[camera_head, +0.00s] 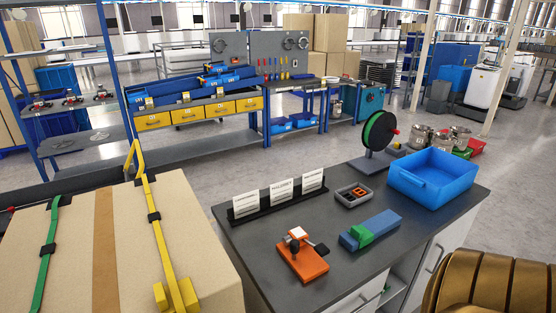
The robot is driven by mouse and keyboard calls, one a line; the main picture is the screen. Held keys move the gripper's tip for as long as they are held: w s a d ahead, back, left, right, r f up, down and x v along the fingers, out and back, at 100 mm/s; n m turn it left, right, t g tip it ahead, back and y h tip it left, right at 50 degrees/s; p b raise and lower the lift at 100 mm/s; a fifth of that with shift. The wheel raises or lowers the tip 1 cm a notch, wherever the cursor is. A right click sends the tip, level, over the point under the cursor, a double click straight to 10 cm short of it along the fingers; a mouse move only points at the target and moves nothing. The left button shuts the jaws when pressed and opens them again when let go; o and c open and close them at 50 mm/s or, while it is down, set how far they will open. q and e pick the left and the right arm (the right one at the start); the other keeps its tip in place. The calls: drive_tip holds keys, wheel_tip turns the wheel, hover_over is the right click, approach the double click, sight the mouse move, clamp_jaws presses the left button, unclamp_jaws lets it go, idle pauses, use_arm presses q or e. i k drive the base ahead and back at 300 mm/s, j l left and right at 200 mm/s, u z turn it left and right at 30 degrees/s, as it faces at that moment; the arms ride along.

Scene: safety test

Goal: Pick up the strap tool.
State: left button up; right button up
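An orange tool (302,260) with a dark lever and a white-and-orange top lies on the dark counter (255,256), near its left front part; it looks like the strap tool. A large cardboard box (75,270) stands to its left, with a green strap (46,255) and a yellow strap (160,237) across it. Yellow pieces (178,297) sit on the yellow strap at the box's front edge. Neither of my grippers is in view, and nothing touches the orange tool.
Behind the tool stand a rack of white cards (279,194), a grey tray (340,197) and a reel of green strap (378,131). A blue-green block (372,229) and a blue bin (432,175) are to its right. A bronze ribbed shape (495,285) fills the bottom right.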

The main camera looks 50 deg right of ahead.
sight(307, 264)
drive_tip(key=z, duration=1.7)
